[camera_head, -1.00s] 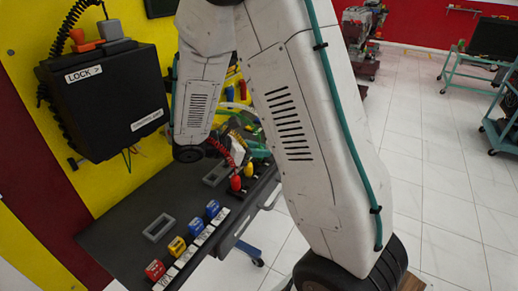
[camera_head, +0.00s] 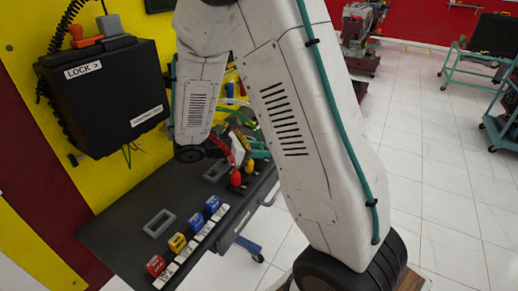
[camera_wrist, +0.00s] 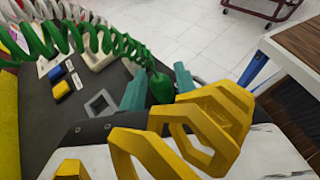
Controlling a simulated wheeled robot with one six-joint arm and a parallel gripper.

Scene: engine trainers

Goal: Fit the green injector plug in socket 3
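In the wrist view, my gripper (camera_wrist: 160,86) has two teal fingers, closed around the dark green injector plug (camera_wrist: 161,87). A green coiled cable (camera_wrist: 105,40) runs from the plug to the upper left. In the head view my arm hides most of the gripper, and I cannot clearly make out the held plug. Red (camera_head: 156,265), yellow (camera_head: 177,243) and blue (camera_head: 196,222) socket blocks stand in a row along the dark bench's front edge, with a second blue block (camera_head: 212,204) further back. White labels lie beside them; their numbers are too small to read.
A grey rectangular frame (camera_head: 159,223) lies on the bench (camera_head: 120,230) behind the blocks. Red-tipped (camera_head: 236,179) and yellow-tipped (camera_head: 249,166) plugs with cables stand further along. A black LOCK box (camera_head: 105,95) hangs on the yellow panel.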

